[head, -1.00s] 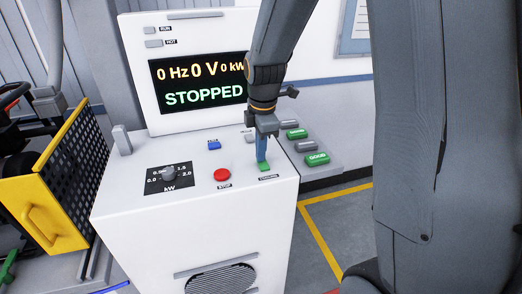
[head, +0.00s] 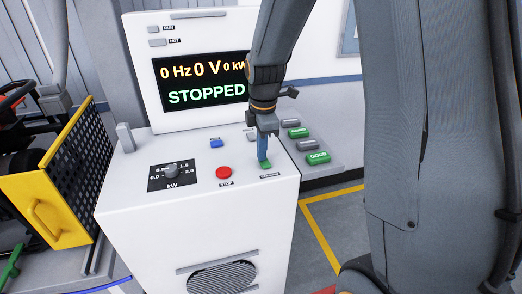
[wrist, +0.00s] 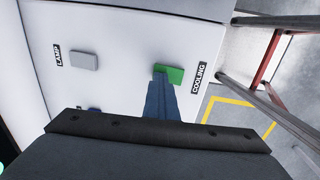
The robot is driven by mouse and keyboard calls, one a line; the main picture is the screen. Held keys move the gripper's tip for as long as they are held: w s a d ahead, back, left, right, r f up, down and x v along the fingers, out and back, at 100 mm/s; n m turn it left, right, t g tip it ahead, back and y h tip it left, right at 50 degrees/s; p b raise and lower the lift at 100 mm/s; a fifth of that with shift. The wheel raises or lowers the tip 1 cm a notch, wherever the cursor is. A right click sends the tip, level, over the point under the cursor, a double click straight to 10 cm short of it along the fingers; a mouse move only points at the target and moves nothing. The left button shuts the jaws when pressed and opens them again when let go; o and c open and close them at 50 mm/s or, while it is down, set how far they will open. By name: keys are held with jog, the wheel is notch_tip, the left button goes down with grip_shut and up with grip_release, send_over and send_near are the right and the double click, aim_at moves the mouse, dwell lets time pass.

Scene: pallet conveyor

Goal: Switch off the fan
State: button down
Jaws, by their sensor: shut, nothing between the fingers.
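The green button labelled COOLING (head: 267,165) is on the white cabinet top, near its right front corner. It also shows in the wrist view (wrist: 174,74). My gripper (head: 263,158) points down at it with its blue fingers shut and empty. In the wrist view the fingertips (wrist: 160,72) overlap the button's left edge; I cannot tell whether they press it. A round dark grille (head: 222,277) is on the cabinet front; whether a fan turns behind it cannot be seen.
A red STOP button (head: 224,172), a blue button (head: 216,143) and a kW knob (head: 171,171) share the panel. The screen (head: 203,81) reads STOPPED, 0 Hz. A grey LAMP button (wrist: 84,61) is nearby. A yellow guard (head: 52,185) stands at left.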

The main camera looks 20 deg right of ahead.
aim_at(264, 163)
jog(key=shift+s+r+p, duration=0.1)
jog(key=shift+s+p, duration=0.35)
jog(key=shift+s, duration=0.4)
jog(key=shift+r+p, duration=0.75)
jog(key=shift+r, duration=0.05)
notch_tip(264, 163, up, 12)
jog(key=s, duration=0.1)
jog(key=shift+s+r, duration=0.15)
jog(key=shift+s, duration=0.15)
jog(key=shift+w+b, duration=0.15)
jog(key=shift+b, duration=0.3)
jog(key=w+b, duration=0.1)
jog(key=b, duration=0.1)
jog(key=shift+w+b, duration=0.1)
jog(key=shift+b, duration=0.3)
